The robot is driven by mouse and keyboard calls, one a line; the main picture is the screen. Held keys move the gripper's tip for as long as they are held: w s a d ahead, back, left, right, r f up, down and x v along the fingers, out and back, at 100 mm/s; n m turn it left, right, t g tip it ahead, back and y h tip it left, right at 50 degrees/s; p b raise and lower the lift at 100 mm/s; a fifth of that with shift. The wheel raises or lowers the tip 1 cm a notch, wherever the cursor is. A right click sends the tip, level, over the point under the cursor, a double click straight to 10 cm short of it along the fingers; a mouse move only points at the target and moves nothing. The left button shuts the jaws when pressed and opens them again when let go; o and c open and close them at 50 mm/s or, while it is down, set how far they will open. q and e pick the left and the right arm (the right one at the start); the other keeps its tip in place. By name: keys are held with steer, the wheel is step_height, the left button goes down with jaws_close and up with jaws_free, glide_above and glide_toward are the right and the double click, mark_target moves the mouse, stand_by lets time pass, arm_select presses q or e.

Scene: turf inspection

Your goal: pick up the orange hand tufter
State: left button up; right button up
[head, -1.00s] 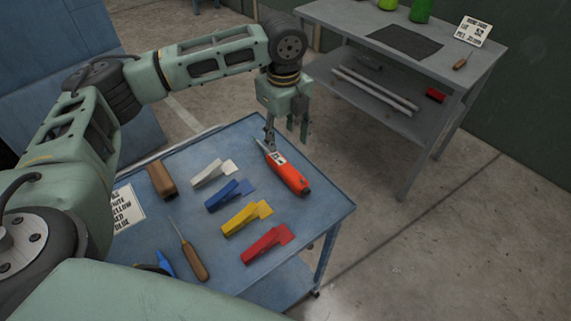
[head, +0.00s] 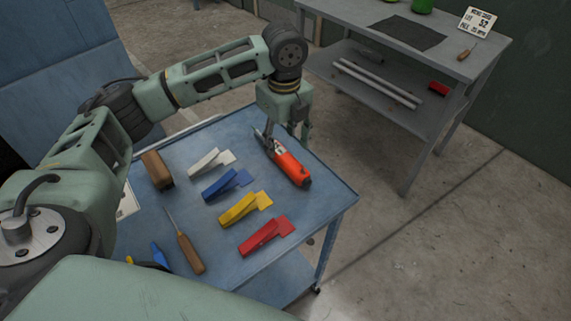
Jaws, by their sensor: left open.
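The orange hand tufter (head: 291,168) lies on the blue table near its far right edge, its thin metal end toward the far left and its dark end toward the near right. My left gripper (head: 287,137) is open and points down at the metal end of the tufter. Its fingers are low, close to the tufter and partly seen against it. I cannot tell whether they touch it. My right gripper is not in view.
White (head: 211,162), blue (head: 228,184), yellow (head: 244,208) and red (head: 266,234) clips lie in a row left of the tufter. A brown block (head: 157,170) and a wooden-handled awl (head: 189,252) lie farther left. A grey workbench (head: 405,85) stands behind, with open floor between.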

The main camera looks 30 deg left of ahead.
mark_target(285, 155)
arm_select(q)
steer(key=f, duration=0.2)
steer(key=f+p, duration=0.1)
steer(key=f, duration=0.3)
steer(key=shift+w+a+f+p, duration=0.1)
steer(key=shift+w+f+p, duration=0.05)
steer(key=shift+w+p, duration=0.25)
steer(key=shift+f, duration=0.45)
jaws_close()
